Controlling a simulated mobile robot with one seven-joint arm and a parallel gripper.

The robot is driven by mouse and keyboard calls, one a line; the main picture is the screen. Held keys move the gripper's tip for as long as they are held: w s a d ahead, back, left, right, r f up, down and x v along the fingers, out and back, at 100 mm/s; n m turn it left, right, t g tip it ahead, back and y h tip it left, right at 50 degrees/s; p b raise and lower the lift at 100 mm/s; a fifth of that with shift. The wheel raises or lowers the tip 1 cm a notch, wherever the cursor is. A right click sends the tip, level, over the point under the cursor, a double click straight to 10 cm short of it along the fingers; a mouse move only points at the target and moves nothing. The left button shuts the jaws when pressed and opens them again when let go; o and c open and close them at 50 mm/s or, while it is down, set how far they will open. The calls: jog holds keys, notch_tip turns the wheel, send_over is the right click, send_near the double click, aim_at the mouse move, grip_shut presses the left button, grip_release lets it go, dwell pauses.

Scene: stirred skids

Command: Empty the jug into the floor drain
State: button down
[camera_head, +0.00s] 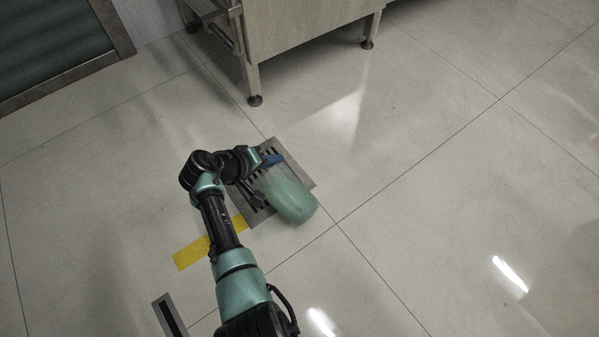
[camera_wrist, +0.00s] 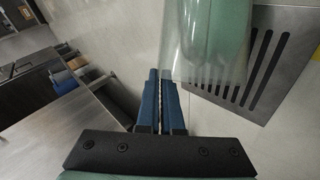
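The jug (camera_head: 291,196) is clear-walled with green in it. It is tipped over, with its green rounded end toward the lower right and its clear end over the drain. In the wrist view the jug (camera_wrist: 208,40) is at the top, close beside the fingers. My gripper (camera_head: 271,160) has its blue fingers almost together; the wrist view shows the gripper (camera_wrist: 160,85) shut with a thin strip between them, seemingly at the jug's side. The exact grip is hard to see. The floor drain (camera_head: 302,173) is a slotted metal plate, partly hidden by jug and arm.
A yellow strip (camera_head: 193,254) lies on the floor beside the drain. A dark slot with a metal frame (camera_head: 168,315) is nearer. A cabinet on legs (camera_head: 300,25) stands behind the drain. The tiled floor at the right is clear.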

jog(key=shift+w+a+r, duration=0.1)
jog(key=shift+w+a+f+h, duration=0.1)
jog(key=shift+a+f+h, duration=0.15)
jog(key=shift+f+h, duration=0.15)
dwell(0.4)
jog(key=shift+w+a+n, duration=0.15)
jog(key=shift+a+n, duration=0.1)
jog(key=shift+n, duration=0.05)
jog(key=shift+a+f+h, duration=0.1)
jog(key=shift+a+h, duration=0.05)
jog(key=shift+h, duration=0.25)
jog(key=shift+f, duration=0.1)
dwell(0.5)
jog(key=shift+w+a+f+n+g, duration=0.1)
jog(key=shift+w+a+n+g, duration=0.05)
jog(key=shift+a+n+g, duration=0.15)
dwell(0.6)
